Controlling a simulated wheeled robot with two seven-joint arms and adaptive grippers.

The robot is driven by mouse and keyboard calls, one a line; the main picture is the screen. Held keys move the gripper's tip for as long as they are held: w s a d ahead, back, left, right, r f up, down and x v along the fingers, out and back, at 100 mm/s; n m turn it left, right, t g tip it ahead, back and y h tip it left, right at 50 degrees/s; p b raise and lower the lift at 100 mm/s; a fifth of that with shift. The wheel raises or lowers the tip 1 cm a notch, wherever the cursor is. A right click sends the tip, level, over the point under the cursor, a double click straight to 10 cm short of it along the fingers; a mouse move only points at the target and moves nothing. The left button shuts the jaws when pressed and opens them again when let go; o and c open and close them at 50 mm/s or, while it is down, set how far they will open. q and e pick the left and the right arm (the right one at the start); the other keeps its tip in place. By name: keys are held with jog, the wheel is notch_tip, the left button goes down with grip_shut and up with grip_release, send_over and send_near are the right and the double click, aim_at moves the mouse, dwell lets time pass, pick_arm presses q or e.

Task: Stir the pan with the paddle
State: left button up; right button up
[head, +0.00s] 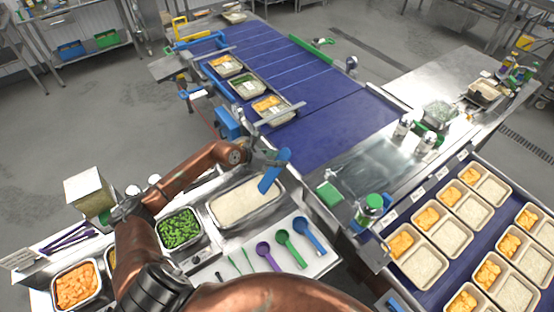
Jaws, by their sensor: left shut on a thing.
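The blue paddle (270,178) is in my left gripper (262,158), which is shut on it near its upper part. The paddle is tilted, with its lower end over the right half of the rice pan (214,222). I cannot tell whether its tip touches the rice. The pan is a rectangular metal one filled with white rice (240,204), set in the steel counter. My left arm reaches to the pan's far side from the lower left. My right gripper is not in view.
Pans of green vegetables (180,229) and orange cubes (76,286) are left of the rice. Purple, green and blue scoops (284,239) lie on the white board in front. A shaker with a green lid (370,208) stands to the right. Filled trays (416,258) sit on the right conveyor.

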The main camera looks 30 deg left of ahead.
pick_arm(q)
jog(key=shift+s+a, duration=1.25)
jog(key=shift+s, duration=1.15)
notch_tip(320, 180, up, 12)
jog(key=p, duration=0.8)
